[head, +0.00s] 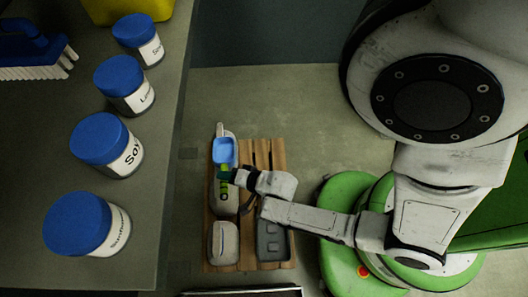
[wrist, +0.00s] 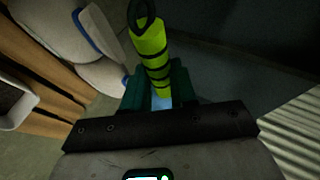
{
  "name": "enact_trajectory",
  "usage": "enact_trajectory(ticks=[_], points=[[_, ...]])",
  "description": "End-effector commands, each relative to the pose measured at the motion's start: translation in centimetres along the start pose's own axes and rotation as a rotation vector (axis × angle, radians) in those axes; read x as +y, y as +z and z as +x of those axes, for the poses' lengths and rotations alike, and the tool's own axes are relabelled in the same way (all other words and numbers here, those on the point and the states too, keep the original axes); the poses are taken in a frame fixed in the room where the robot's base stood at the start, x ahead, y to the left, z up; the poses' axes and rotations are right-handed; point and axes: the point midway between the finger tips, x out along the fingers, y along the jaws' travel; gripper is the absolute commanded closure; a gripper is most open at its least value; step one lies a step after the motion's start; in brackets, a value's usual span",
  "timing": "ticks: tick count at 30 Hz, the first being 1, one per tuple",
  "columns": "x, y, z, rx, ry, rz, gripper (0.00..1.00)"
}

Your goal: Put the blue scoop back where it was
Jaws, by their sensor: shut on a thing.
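The blue scoop (head: 224,150) has a yellow-green handle with dark bands. In the head view it shows above or in front of a long pale container on the wooden pallet; I cannot tell whether it touches it. My gripper (head: 226,174) is shut on the scoop near where the handle meets the blue bowl. In the wrist view the banded handle (wrist: 150,45) sticks out beyond the green fingers of my gripper (wrist: 158,88). Only a little blue of the scoop shows between the fingers, and its bowl is mostly hidden there.
The wooden pallet (head: 262,155) also bears a pale container (head: 223,243) and a dark grey tray (head: 272,243). On the left, a grey counter (head: 160,190) holds several blue-lidded jars (head: 100,140), a blue-handled brush (head: 35,50) and a yellow container (head: 125,8). Floor above the pallet is clear.

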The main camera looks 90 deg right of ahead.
Motion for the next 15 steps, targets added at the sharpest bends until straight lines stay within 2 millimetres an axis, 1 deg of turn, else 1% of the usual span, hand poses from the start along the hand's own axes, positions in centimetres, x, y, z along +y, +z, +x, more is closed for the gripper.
enact_trajectory(ticks=[1, 2, 3, 5, 6, 9, 10, 12, 15], points=[[3.7, -0.7, -0.1, 0.035, 0.014, 0.022, 1.0], [5.3, -1.1, -0.5, 0.054, 0.02, 0.033, 1.0], [7.3, -1.8, -1.0, 0.081, 0.027, 0.05, 1.0], [10.4, -2.7, -2.0, 0.123, 0.038, 0.075, 1.0], [12.4, -3.3, -2.7, 0.152, 0.045, 0.093, 1.0], [16.8, -4.5, -4.7, 0.218, 0.062, 0.134, 1.0], [17.8, -4.8, -5.3, 0.237, 0.065, 0.143, 1.0], [20.0, -5.3, -6.6, 0.273, 0.073, 0.167, 1.0], [22.1, -5.8, -8.1, 0.312, 0.082, 0.191, 1.0]])
